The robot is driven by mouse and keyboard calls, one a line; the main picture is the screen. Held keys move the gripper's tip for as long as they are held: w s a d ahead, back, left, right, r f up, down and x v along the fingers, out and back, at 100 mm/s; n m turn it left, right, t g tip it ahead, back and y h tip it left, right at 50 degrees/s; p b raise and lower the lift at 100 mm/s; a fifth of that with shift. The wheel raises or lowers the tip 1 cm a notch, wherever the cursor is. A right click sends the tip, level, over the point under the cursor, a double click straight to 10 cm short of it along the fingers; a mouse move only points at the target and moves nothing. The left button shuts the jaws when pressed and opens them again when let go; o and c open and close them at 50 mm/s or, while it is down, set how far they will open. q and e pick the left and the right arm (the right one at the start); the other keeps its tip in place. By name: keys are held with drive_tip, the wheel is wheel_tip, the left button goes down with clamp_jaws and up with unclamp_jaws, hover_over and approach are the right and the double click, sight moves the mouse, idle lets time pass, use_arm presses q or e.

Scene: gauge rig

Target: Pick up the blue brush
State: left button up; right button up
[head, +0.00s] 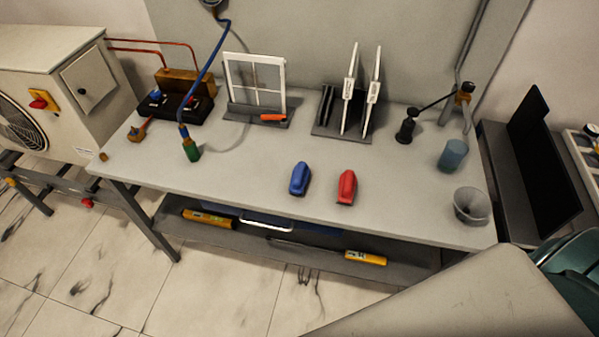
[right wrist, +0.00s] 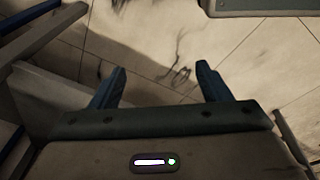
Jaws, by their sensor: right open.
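The blue brush (head: 299,179) lies on the grey workbench (head: 240,190), near the middle of its front half. A red brush (head: 346,187) lies just to its right, apart from it. In the right wrist view my right gripper (right wrist: 162,85) is open and empty, its two blue fingers spread over the tiled floor. It is away from the brush, which does not show in that view. My left gripper is not in view.
Behind the brushes stand a white framed pane (head: 256,85) and a dark rack (head: 327,125) with white upright pieces. A blue cup (head: 453,155) and a grey funnel-like bowl (head: 471,206) stand at the right end. The bench front around the brushes is clear.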

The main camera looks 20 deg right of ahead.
drive_tip(key=w+a+r+p, duration=0.1)
drive_tip(key=w+r, duration=0.4)
drive_tip(key=r, duration=0.3)
drive_tip(key=w+r+p, duration=0.2)
drive_tip(key=w+r, duration=0.2)
drive_tip(key=r, duration=0.4)
wheel_tip(320, 180, up, 34)
drive_tip(key=r+m+g+p, duration=0.1)
drive_tip(key=m+g+p, duration=0.15)
drive_tip(key=m, duration=0.45)
hover_over(299, 170)
drive_tip(key=shift+w+a+f+t+y+p, duration=0.1)
drive_tip(key=shift+w+f+t+y+p, duration=0.15)
drive_tip(key=shift+t+y+p, duration=0.2)
drive_tip(key=shift+f, duration=0.15)
wheel_tip(299, 170, down, 5)
drive_tip(key=shift+p, duration=0.9)
drive_tip(key=shift+f+p, duration=0.25)
drive_tip(key=shift+p, duration=0.1)
drive_tip(key=f, duration=0.1)
drive_tip(key=f+p, duration=0.1)
drive_tip(key=f, duration=0.1)
drive_tip(key=shift+s+f+p, duration=0.25)
drive_tip(key=shift+p, duration=0.15)
drive_tip(key=shift+f, duration=0.6)
